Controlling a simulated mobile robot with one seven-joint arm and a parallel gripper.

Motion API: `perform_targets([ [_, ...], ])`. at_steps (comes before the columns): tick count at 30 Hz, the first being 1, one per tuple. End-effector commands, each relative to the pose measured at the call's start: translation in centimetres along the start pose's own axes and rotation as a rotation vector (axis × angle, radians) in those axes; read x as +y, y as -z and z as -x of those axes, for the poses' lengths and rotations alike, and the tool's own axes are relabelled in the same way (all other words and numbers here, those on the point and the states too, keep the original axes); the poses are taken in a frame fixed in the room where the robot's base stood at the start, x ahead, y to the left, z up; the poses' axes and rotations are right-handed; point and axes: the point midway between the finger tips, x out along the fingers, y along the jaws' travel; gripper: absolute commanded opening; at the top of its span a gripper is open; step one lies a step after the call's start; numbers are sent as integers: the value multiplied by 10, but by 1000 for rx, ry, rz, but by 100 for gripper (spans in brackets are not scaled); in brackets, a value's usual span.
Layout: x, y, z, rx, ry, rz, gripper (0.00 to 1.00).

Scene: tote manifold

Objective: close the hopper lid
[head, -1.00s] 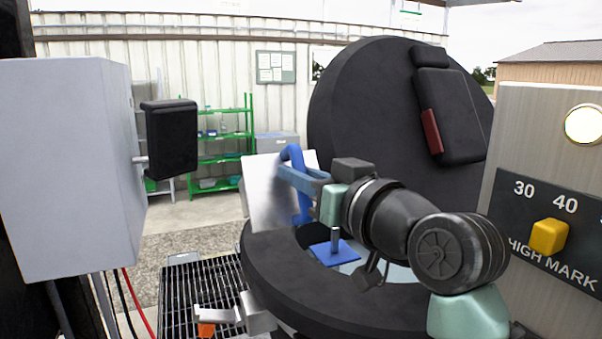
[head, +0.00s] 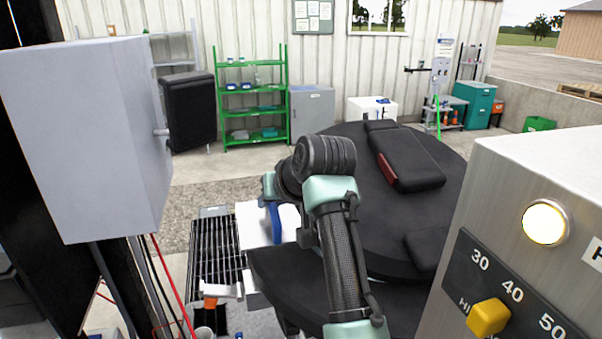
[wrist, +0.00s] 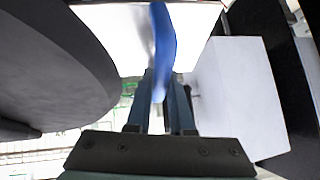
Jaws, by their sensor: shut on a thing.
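The hopper lid (head: 350,150) is a thick black disc with a dark padded block and a red strip on top. It leans low over the black round hopper rim (head: 290,290), with a gap still visible between them at the front. A blue handle (wrist: 163,45) stands in front of a pale plate (wrist: 110,30) at the hopper's left. My gripper (wrist: 165,90) is shut on the blue handle. In the head view, my arm hides most of the gripper and part of the lid. A dark curved disc edge fills the left of the wrist view.
A grey box (head: 90,140) with a black block (head: 187,110) stands at the left. A metal panel (head: 550,220) with a yellow knob (head: 488,317) is close on the right. A floor grating (head: 215,255) lies left of the hopper. Green shelves (head: 252,100) stand behind.

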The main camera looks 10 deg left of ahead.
Motion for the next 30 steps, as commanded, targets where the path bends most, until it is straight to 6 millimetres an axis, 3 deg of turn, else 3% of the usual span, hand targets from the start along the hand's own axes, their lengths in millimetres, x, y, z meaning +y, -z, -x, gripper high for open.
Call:
perform_targets([
  [15,6,-17,-40,-214,-31,-45,0],
  [30,10,-28,-56,-306,-39,-60,0],
])
